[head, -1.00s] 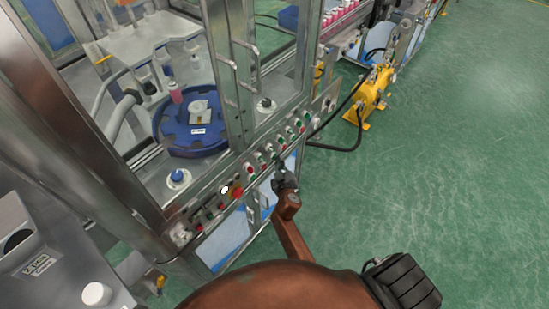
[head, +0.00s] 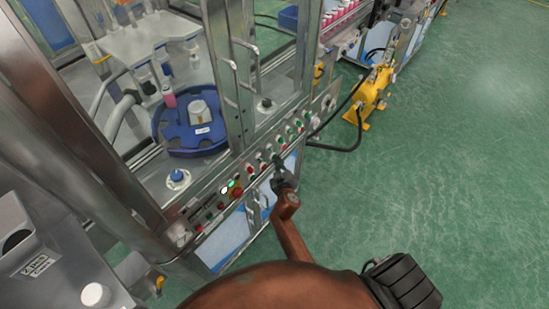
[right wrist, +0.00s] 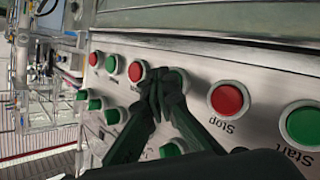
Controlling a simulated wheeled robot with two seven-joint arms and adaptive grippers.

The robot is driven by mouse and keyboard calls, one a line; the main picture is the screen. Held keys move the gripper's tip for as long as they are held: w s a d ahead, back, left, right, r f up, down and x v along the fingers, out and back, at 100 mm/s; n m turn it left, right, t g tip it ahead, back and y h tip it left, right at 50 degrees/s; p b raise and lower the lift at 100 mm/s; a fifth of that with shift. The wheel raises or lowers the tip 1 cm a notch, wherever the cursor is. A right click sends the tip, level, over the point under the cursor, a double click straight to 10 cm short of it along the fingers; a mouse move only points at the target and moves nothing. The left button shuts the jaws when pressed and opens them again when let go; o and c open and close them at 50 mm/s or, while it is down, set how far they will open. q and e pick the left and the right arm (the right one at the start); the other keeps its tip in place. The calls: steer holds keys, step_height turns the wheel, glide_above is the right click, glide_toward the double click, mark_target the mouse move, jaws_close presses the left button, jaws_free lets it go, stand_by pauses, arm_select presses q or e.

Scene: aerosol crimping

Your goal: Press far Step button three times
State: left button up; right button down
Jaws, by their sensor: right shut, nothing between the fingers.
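The control panel (head: 225,190) runs along the front of the machine with a row of red and green buttons. My right gripper (head: 277,161) is at the panel's right half, shut and empty, fingertips at the button row. In the right wrist view, the shut fingertips (right wrist: 165,82) cover most of a button (right wrist: 180,76) whose pale rim shows; contact is unclear. A red button (right wrist: 137,71) is left of the fingers, and a red button labelled Stop (right wrist: 229,98) is to the right. I cannot read which button is Step. My left gripper is out of view.
Above the panel, a blue turntable (head: 190,150) carries a pink bottle (head: 169,97) behind glass with metal door handles (head: 232,80). A yellow pump (head: 374,90) with a black hose stands to the right. The green floor at right is clear.

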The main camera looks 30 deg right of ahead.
steer(key=shift+s+d, duration=0.25)
steer(key=shift+s, duration=0.4)
steer(key=s, duration=0.1)
steer(key=s+d+p, duration=0.1)
steer(key=s, duration=0.1)
steer(key=s+d, duration=0.1)
steer(key=shift+s, duration=0.3)
stand_by(0.8)
